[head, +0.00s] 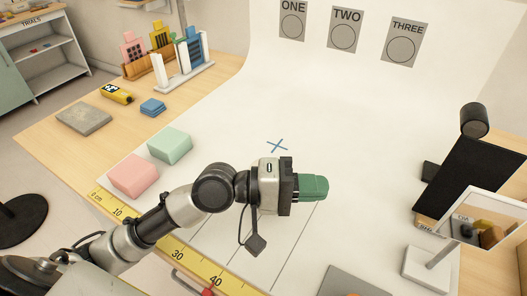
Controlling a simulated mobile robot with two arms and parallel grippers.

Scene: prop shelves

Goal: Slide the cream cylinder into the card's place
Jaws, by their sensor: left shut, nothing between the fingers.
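I see no cream cylinder in the head view. My left gripper (318,188) has green fingers. It is shut and empty over the middle of the sheet, to the right of a mint block (170,146) and a pink block (134,176), apart from both. A blue cross mark (277,146) is just beyond it. My right gripper is out of view.
Signs ONE (292,22), TWO (345,30) and THREE (403,42) hang on the backdrop. A yellow ruler strip (206,273) runs along the front. A black panel (470,175) and a mirror-like panel (487,218) stand at right. The sheet beyond the cross is clear.

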